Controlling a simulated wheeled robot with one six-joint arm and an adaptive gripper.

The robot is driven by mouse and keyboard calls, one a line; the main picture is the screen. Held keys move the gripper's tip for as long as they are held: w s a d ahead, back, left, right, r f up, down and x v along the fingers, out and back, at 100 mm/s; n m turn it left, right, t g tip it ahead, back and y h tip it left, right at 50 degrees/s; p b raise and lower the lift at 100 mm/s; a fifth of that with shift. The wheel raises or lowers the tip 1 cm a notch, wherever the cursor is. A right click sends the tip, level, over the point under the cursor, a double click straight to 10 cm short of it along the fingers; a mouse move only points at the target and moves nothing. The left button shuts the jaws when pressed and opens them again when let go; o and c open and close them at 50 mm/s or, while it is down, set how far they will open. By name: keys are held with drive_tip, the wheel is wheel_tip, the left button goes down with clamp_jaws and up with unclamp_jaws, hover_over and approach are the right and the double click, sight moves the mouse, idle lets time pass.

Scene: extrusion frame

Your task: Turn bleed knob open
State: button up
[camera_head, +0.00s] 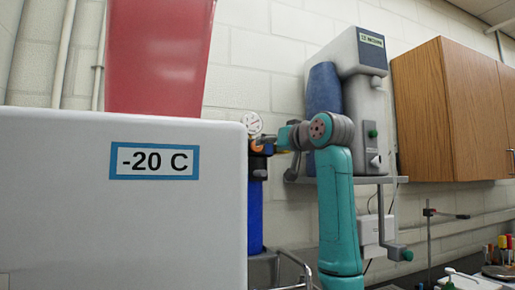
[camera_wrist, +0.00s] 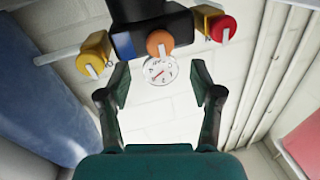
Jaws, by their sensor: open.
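An orange knob (camera_wrist: 159,43) with a white pointer sits at the middle of a dark filter head (camera_wrist: 150,20), between a yellow knob (camera_wrist: 93,54) on the left and a red knob (camera_wrist: 222,28) on the right. No label tells me which is the bleed knob. My gripper (camera_wrist: 161,82) is open and empty, its fingers apart below the orange knob in the wrist view, with the round gauge (camera_wrist: 160,71) showing between them. In the head view my gripper (camera_head: 276,142) is close to the filter head, above the blue housing (camera_head: 255,205); contact cannot be told.
A grey dispenser (camera_head: 358,100) with a blue cylinder stands on a wall shelf (camera_head: 390,180) at right. Wooden cabinets (camera_head: 455,110) hang farther right.

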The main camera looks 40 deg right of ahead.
drive_tip(key=w, duration=0.7)
drive_tip(key=shift+w+d, duration=0.2)
drive_tip(key=shift+d, duration=0.2)
drive_tip(key=c, duration=1.1)
drive_tip(key=shift+c, duration=0.2)
